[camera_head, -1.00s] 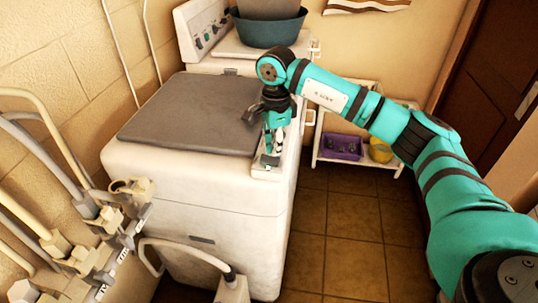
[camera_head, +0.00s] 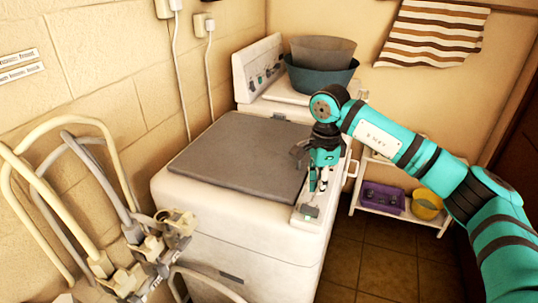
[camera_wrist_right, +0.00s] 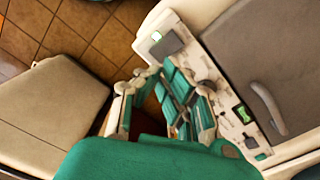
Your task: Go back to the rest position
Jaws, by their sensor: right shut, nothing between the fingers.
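My right arm comes in from the right in the head view. My right gripper (camera_head: 318,186) points down over the control strip (camera_head: 309,212) along the right edge of the white washing machine (camera_head: 260,240). The gripper is shut and holds nothing. In the right wrist view its fingers (camera_wrist_right: 172,88) show beside the strip (camera_wrist_right: 222,85), which has green-lit displays. I cannot tell whether the fingertips touch the strip. The machine's grey lid (camera_head: 245,155) is closed. My left gripper is not in view.
Behind the machine is a second white unit carrying tubs (camera_head: 320,75). A low white rack to the right holds a purple basket (camera_head: 383,198) and a yellow bowl (camera_head: 427,204). Pale curved pipes (camera_head: 75,150) stand front left. Tiled floor (camera_head: 370,260) is open to the right.

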